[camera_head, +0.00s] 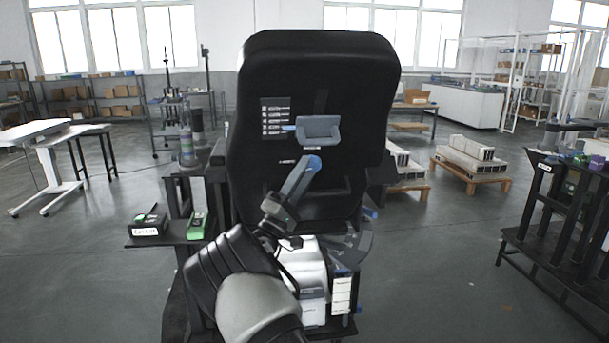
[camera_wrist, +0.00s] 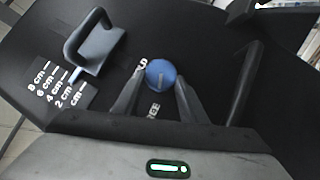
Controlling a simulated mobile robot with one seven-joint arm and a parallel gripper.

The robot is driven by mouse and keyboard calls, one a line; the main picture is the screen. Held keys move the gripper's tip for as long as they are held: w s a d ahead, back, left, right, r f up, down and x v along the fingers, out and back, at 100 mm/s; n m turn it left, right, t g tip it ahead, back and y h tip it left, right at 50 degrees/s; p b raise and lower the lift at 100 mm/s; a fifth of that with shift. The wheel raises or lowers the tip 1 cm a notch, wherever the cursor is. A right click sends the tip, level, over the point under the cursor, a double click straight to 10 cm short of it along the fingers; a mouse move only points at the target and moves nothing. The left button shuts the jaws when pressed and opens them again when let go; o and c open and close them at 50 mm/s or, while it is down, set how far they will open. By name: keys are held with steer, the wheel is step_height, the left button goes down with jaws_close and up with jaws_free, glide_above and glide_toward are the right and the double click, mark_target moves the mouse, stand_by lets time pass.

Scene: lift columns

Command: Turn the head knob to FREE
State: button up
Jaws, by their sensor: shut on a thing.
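The head knob (camera_wrist: 161,75) is a round blue knob with a pale line on its face, set on the black back panel of a chair-like column. In the wrist view my gripper (camera_wrist: 159,84) has its two dark fingers on either side of the knob, shut on it. Small white lettering shows beside and below the knob, partly hidden by the fingers; I cannot read it fully. In the head view the knob (camera_head: 313,163) shows as a blue spot at the end of my arm.
A grey-blue handle (camera_head: 318,128) stands out from the panel above the knob, beside a centimetre scale (camera_head: 275,117). A black shelf (camera_head: 165,240) with a small box and a green device is at the left. A black rack (camera_head: 560,220) stands at the right.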

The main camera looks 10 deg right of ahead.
steer(key=shift+r, duration=0.1)
steer(key=o, duration=1.1)
steer(key=shift+c, duration=0.2)
steer(key=v, duration=1.7)
steer(key=shift+p, duration=0.4)
steer(key=shift+a, duration=0.1)
